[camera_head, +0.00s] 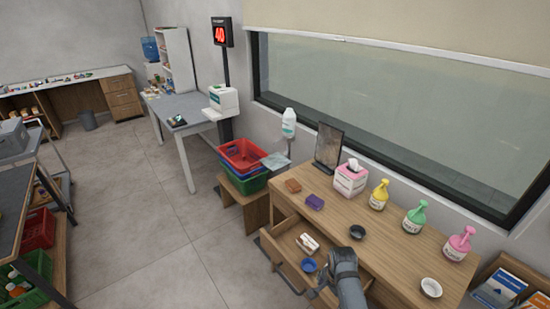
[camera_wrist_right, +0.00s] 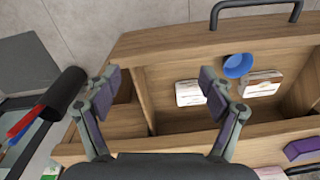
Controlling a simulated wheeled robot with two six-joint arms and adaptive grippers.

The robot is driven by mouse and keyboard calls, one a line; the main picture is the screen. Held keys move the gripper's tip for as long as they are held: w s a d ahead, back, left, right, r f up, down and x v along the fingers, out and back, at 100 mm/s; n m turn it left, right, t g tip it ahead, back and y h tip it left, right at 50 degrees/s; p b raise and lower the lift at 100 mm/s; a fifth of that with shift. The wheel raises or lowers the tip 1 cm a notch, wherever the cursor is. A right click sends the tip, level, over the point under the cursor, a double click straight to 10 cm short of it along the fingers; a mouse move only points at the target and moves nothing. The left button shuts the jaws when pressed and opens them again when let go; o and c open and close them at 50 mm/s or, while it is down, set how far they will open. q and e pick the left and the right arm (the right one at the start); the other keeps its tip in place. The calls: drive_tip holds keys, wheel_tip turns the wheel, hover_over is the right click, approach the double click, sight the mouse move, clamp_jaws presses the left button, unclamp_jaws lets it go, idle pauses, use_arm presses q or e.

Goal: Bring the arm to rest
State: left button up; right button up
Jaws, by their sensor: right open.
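My right gripper (camera_head: 322,284) is over the open drawer (camera_head: 285,240) of the wooden counter. In the right wrist view its two fingers (camera_wrist_right: 160,80) are spread apart with nothing between them. Beneath and beside them, the drawer holds a blue bowl (camera_wrist_right: 237,65) and small white packs (camera_wrist_right: 190,92); the blue bowl (camera_head: 308,265) also shows in the head view, just left of the gripper. The gripper appears apart from these items. My left gripper is not in view.
The counter (camera_head: 398,232) holds a black bowl (camera_head: 357,232), white bowl (camera_head: 431,287), tissue box (camera_head: 350,180), several pump bottles (camera_head: 415,218), an orange block (camera_head: 292,185) and a purple block (camera_head: 314,202). Stacked crates (camera_head: 243,155) stand to the left. The floor (camera_head: 150,220) is clear.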

drive_tip(key=s+d+n, duration=0.1)
drive_tip(key=s+d+r+n, duration=0.1)
drive_tip(key=shift+s+d+t, duration=0.3)
drive_tip(key=shift+s+d, duration=0.05)
drive_tip(key=shift+s, duration=0.05)
drive_tip(key=s+d+r+n+t, duration=0.2)
drive_tip(key=s+d+r+n, duration=0.2)
drive_tip(key=s+r+n, duration=0.9)
wheel_tip(320, 180, down, 31)
drive_tip(key=s+d+m+b, duration=0.2)
drive_tip(key=b, duration=0.5)
use_arm(q)
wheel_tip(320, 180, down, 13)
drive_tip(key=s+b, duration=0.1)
drive_tip(key=b, duration=0.5)
use_arm(e)
drive_tip(key=s+f+g, duration=0.1)
drive_tip(key=s+f, duration=0.9)
drive_tip(key=f, duration=0.3)
drive_tip(key=s+d+f+g, duration=0.1)
drive_tip(key=s+f, duration=0.8)
drive_tip(key=f, duration=0.3)
drive_tip(key=shift+s+d+f+h, duration=0.2)
drive_tip(key=shift+s+f+h, duration=0.1)
drive_tip(key=shift+s+f, duration=0.05)
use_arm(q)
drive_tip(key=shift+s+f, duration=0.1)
